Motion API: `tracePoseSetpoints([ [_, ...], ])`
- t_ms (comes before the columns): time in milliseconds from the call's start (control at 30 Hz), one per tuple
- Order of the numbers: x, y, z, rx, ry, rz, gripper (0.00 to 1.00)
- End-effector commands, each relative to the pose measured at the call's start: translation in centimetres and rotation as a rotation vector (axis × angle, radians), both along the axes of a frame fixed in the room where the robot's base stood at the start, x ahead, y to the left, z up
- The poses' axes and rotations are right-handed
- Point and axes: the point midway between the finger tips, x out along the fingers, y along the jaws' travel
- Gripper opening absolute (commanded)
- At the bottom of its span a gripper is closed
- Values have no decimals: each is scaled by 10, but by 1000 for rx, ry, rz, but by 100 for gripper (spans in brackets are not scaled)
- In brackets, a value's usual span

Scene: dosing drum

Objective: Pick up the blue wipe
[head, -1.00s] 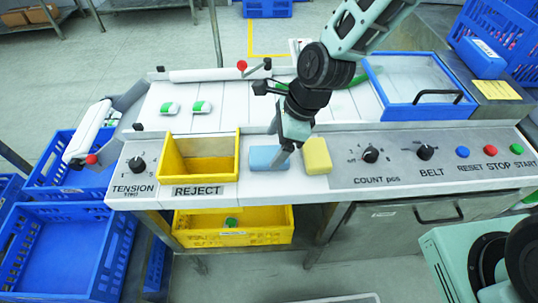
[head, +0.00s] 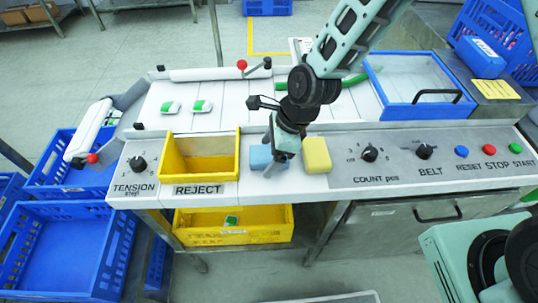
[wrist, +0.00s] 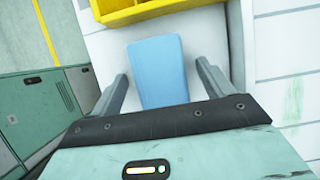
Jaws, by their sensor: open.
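The blue wipe (head: 261,157) lies flat on the white front ledge of the machine, between the yellow reject bin and a yellow block. My gripper (head: 275,165) is over it and partly hides its right side in the head view. In the wrist view, the blue wipe (wrist: 157,72) lies between the two open fingers of my gripper (wrist: 160,82), with a gap on each side. Its near end is hidden by the gripper body. I cannot tell the exact height of the fingertips over the ledge.
A yellow sponge-like block (head: 317,155) sits close to the right of my gripper. The yellow reject bin (head: 168,160) stands to the left. Control knobs (head: 370,153) and buttons line the panel at right. Two small green-white packs (head: 202,106) lie on the belt behind.

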Motion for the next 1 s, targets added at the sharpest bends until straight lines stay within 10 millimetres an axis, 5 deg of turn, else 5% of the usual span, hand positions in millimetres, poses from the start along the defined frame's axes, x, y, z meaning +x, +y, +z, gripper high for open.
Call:
tracePoseSetpoints([
  [333, 0, 0, -1, 0, 0, -1, 80],
  [500, 0, 0, -1, 0, 0, -1, 33],
  [1000, 1, 0, 9, 2, -4, -1, 29],
])
